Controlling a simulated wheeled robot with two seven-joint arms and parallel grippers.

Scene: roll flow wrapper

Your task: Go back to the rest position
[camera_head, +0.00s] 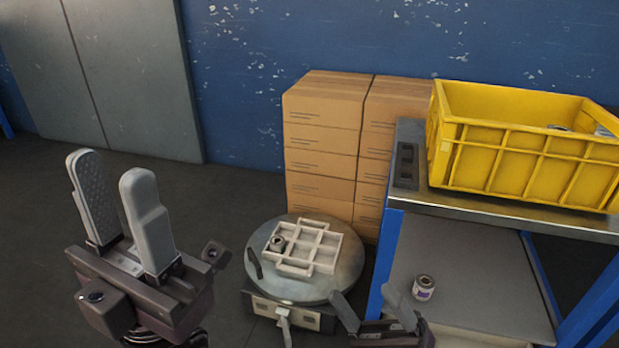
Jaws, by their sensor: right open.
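My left gripper (109,165) is in the left foreground, with its two grey fingers pointing up and a gap between them. It holds nothing. My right gripper (362,290) is at the bottom edge, right of centre, with its fingers spread wide and nothing between them. Its lower part is cut off by the frame. A small can (424,288) stands on the lower shelf, close to the right of the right gripper and apart from its fingers.
A round turntable (345,268) carries a white divided tray (327,239) with one can (277,243) in its left side. A yellow crate (500,150) sits on the blue-framed metal table (470,208). Cardboard boxes (325,135) are stacked behind. Floor at left is clear.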

